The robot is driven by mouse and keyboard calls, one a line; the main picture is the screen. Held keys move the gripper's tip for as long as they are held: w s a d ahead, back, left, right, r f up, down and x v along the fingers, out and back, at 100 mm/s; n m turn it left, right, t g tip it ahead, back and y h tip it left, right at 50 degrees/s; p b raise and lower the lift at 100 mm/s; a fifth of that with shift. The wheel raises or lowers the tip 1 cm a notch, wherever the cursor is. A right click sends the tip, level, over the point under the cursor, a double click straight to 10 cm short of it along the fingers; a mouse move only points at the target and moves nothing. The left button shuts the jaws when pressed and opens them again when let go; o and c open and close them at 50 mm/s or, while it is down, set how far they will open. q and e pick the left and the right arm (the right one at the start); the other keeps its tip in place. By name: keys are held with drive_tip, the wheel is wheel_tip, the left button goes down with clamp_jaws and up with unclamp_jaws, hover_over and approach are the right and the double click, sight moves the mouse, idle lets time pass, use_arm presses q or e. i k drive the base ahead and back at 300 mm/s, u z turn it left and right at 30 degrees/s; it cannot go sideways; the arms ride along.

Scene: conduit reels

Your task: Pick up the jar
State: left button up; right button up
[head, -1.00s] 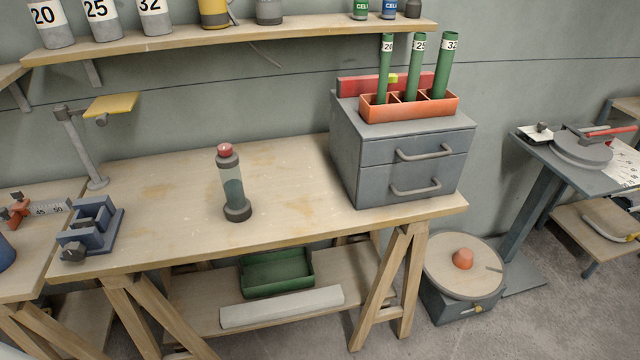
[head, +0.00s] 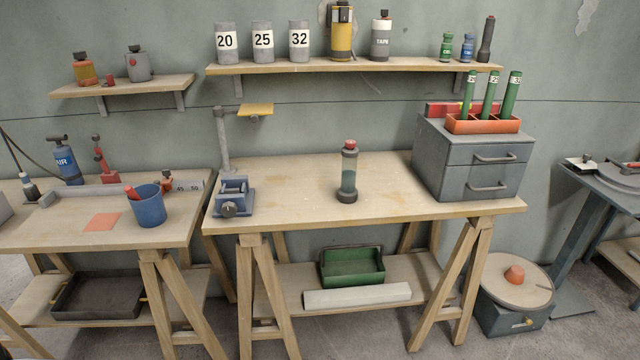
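A clear cylindrical container (head: 348,172) with a dark base, dark collar and red cap stands upright on the middle workbench (head: 290,196), with greenish-grey contents. It is the most jar-like thing on the bench, though I cannot tell for sure that it is the jar. A grey rounded vessel (head: 138,66) with a red mark and an orange-and-dark vessel (head: 85,69) stand on the left wall shelf (head: 120,86). Neither of my grippers shows in the head view.
A grey drawer cabinet (head: 470,165) stands right of the container and a blue-grey vise (head: 234,197) left of it. The bench between them is mostly clear. A blue cup (head: 148,206) stands on the left bench. A round-topped reel unit (head: 514,285) stands on the floor at right.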

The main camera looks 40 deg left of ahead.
sight(347, 194)
drive_tip(key=u, duration=1.1)
drive_tip(key=i, duration=0.1)
drive_tip(key=u, duration=0.25)
